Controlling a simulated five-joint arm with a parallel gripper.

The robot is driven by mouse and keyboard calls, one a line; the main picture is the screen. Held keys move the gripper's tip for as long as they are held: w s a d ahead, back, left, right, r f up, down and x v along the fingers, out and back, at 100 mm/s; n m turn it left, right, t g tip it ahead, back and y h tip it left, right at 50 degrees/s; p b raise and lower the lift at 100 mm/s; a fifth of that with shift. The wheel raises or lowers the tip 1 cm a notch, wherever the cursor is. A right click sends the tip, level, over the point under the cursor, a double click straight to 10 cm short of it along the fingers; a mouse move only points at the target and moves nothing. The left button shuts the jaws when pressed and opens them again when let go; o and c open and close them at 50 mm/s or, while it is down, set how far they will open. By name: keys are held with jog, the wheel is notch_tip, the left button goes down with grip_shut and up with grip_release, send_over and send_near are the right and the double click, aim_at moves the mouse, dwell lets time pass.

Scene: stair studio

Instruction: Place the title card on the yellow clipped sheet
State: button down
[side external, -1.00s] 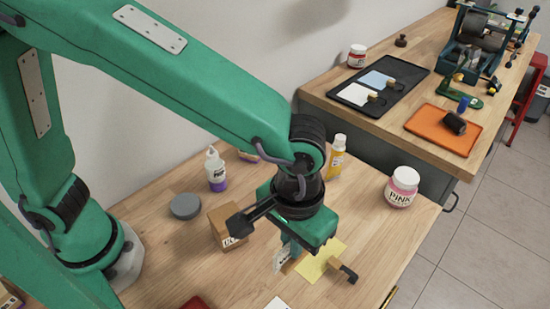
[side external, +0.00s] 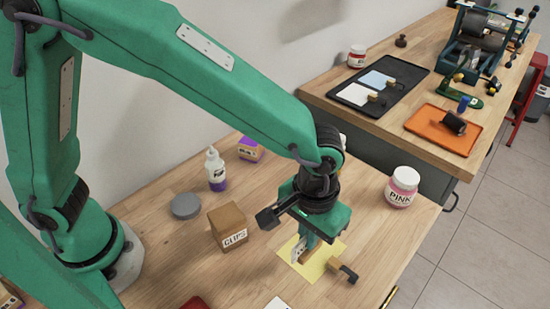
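The yellow clipped sheet (side external: 313,271) lies on the near wooden table, with a clip (side external: 335,264) of wood and black at its right edge. My gripper (side external: 305,246) points down over the left part of this sheet. It appears shut on the title card (side external: 297,252), a small white card with dark marks, held upright with a small wooden piece beside it. The fingers hide part of the card. I cannot tell whether the card's lower edge touches the sheet.
A brown clips box (side external: 228,228), a grey disc (side external: 186,206) and a glue bottle (side external: 216,170) stand left of my gripper. A pink jar (side external: 402,187) stands to the right. A white paper (side external: 278,304) lies at the front edge of the view.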

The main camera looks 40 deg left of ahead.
jog(key=w+f, duration=0.1)
jog(key=w+a+f, duration=0.1)
jog(key=w, duration=0.1)
jog(key=w+f, duration=0.1)
jog(key=shift+w+a, duration=0.25)
jog(key=shift+w, duration=0.05)
jog(key=shift+f, duration=1.95)
jog(key=shift+f, duration=0.15)
jog(key=c, duration=1.6)
grip_release()
notch_tip(320, 180, up, 12)
jog(key=shift+r, duration=0.2)
jog(key=shift+a, duration=0.1)
